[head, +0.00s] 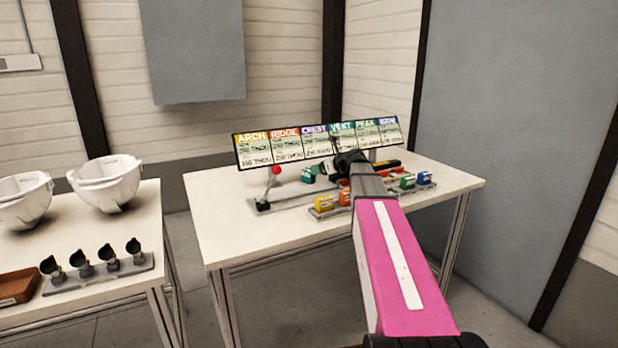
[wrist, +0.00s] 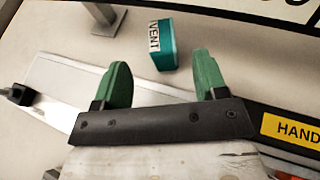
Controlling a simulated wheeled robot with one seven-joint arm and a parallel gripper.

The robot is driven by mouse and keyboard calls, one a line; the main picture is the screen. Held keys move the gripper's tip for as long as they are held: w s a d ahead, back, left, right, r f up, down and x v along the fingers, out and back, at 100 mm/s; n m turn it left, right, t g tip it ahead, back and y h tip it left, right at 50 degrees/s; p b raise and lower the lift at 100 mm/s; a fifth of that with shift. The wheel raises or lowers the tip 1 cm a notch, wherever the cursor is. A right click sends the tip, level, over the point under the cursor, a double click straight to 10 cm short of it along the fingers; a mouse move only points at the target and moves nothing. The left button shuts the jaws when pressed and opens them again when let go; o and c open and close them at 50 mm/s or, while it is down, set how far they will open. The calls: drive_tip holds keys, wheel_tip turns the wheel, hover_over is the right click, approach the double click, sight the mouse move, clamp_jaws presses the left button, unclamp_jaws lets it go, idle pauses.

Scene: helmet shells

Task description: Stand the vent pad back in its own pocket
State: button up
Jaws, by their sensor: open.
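The vent pad, a teal block with a white VENT label (wrist: 163,45), is on the table top just beyond my fingertips in the wrist view. In the head view it shows as a teal patch (head: 308,175) left of my gripper (head: 327,168). My gripper (wrist: 161,72) has two green fingers spread apart, with nothing between them. The pad lies ahead of the gap, apart from both fingers as far as I can tell. The pad rack (head: 331,212) stands at the table's front with several coloured pads; my arm hides its middle, so the vent pocket is not visible.
A sign board (head: 254,152) stands along the table's back. A lever with a red knob (head: 276,170) stands left of the rack on a grey rail. A left table (head: 110,232) holds white helmet shells and a row of black parts. The table's left part is clear.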

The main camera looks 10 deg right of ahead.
sight(308, 169)
drive_tip(key=x, duration=0.7)
drive_tip(key=shift+w+f, duration=0.3)
drive_tip(key=c, duration=1.1)
drive_tip(key=shift+s, duration=0.1)
